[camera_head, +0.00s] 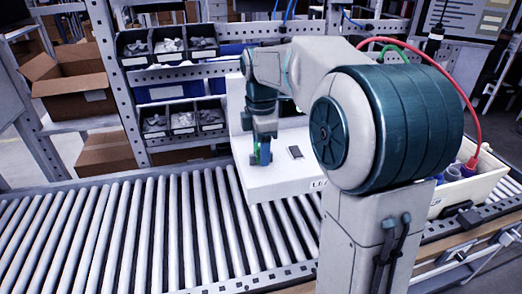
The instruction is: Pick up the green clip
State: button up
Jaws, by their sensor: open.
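My gripper (262,153) points down close above the white box-shaped surface (268,180), left of a small dark rectangle (295,152) on it. My gripper is small in the picture, with blue and dark teal parts at its tip. It is open. I cannot make out a green clip with certainty; the area at the fingertips is too small to tell and partly covered by the gripper. A green curved piece (392,48) shows behind my arm at the upper right, and it looks like a hose or cable.
A roller conveyor (110,230) runs across the front, its left part clear. Behind stands a metal rack with dark bins (168,48) of grey parts. Cardboard boxes (68,80) sit at left. A white crate (470,190) with coloured items stands at right. A red hose (455,95) arcs beside my arm.

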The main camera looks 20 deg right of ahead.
jog(key=c, duration=1.2)
jog(key=shift+r, duration=0.15)
